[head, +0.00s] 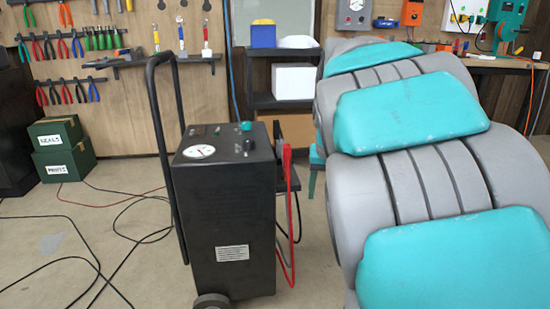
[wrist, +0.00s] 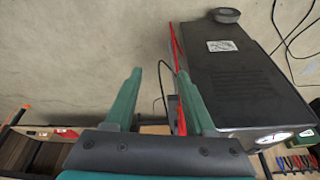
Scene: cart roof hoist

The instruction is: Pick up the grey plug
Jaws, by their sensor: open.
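I cannot make out a grey plug in either view. A black wheeled cart (head: 231,215) with a white gauge, knobs on top and a tall handle stands left of my arm in the head view. A red cable (head: 289,220) hangs down its right side. In the wrist view the cart (wrist: 240,80) appears upside down at the right. The red cable (wrist: 175,50) runs along its left edge there, close to the right finger. My gripper (wrist: 160,74) is open, with nothing visible between its green fingers. In the head view my arm hides most of the gripper.
Black cables (head: 95,245) lie on the floor left of the cart. Green boxes (head: 62,150) are stacked by the back wall. A dark shelf (head: 280,102) with bins stands behind the cart. Tools hang on the wall. My arm fills the right side.

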